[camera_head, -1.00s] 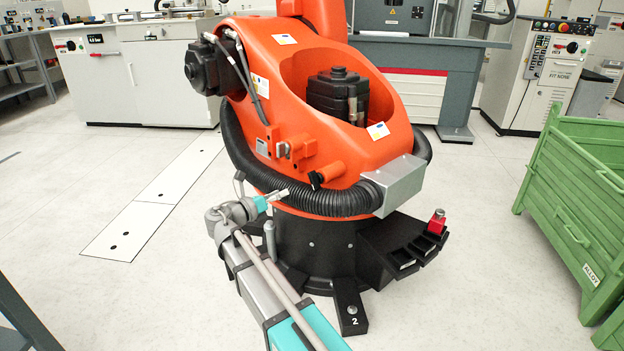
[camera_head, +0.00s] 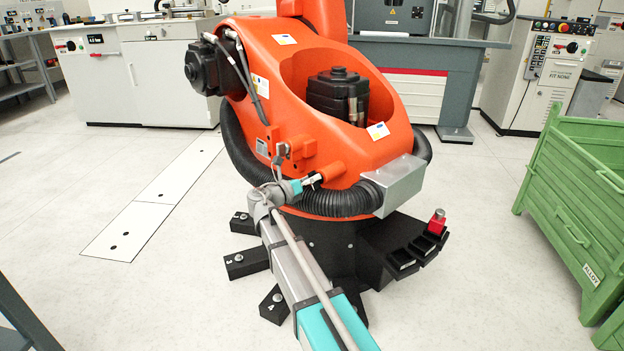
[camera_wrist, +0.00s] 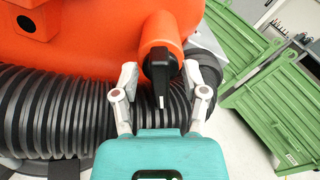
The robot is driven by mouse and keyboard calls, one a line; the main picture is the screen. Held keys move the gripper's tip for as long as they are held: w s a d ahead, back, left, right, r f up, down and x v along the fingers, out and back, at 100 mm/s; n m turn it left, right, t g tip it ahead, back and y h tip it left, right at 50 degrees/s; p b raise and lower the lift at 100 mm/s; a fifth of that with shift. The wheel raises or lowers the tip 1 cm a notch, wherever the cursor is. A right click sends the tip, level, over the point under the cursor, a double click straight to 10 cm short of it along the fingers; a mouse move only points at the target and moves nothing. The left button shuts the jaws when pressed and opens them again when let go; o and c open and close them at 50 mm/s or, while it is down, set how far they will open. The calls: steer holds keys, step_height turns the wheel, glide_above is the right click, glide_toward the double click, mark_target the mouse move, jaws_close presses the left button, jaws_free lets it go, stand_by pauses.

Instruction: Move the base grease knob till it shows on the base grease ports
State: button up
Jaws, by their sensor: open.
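The base grease knob (camera_wrist: 160,68) is a black pointer knob on a round orange boss of the big orange robot (camera_head: 330,130). In the wrist view its pointer tapers downward and ends in a white mark. My gripper (camera_wrist: 160,72) is open, with one grey finger on each side of the knob and a visible gap on both sides. In the head view my gripper (camera_head: 312,181) is at the orange body's lower front and largely hides the knob. I cannot make out any port markings around the knob.
A ribbed black hose (camera_wrist: 60,108) runs close below the knob, behind my fingers. A grey metal box (camera_head: 395,185) juts out to the right of it. Black feet and holders (camera_head: 405,245) surround the base. A green crate (camera_head: 575,200) stands at the right; the floor at left is open.

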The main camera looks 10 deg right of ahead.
steer(key=shift+w+d, duration=0.2)
steer(key=shift+d, duration=0.1)
jaws_close()
